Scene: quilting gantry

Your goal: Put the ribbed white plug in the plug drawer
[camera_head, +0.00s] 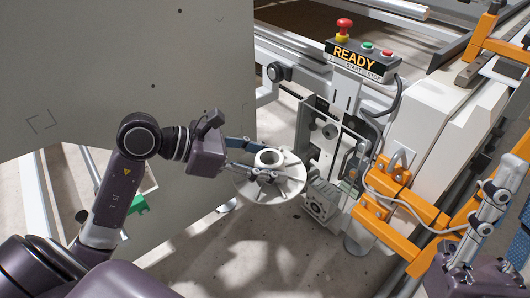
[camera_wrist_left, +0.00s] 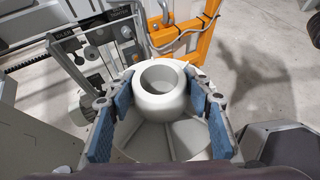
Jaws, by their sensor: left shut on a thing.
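The ribbed white plug (camera_head: 290,186) is a round disc with radial ribs and a raised hollow hub. My left gripper (camera_head: 260,173) is shut on it and holds it in the air, left of the machine's open metal frame. In the left wrist view the plug (camera_wrist_left: 160,140) sits between the blue-padded fingers (camera_wrist_left: 160,108), around its hub. My right gripper (camera_head: 490,190) is at the right edge, by the orange bars; its finger opening is unclear. I cannot make out for sure which part is the plug drawer.
The machine's control box (camera_head: 360,58) reads READY and carries a red emergency button (camera_head: 344,27). A grey slotted block (camera_head: 322,204) stands low beside the frame, right of the plug. Orange brackets (camera_head: 405,186) and a looping cable lie further right. A large beige panel (camera_head: 110,70) stands at left.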

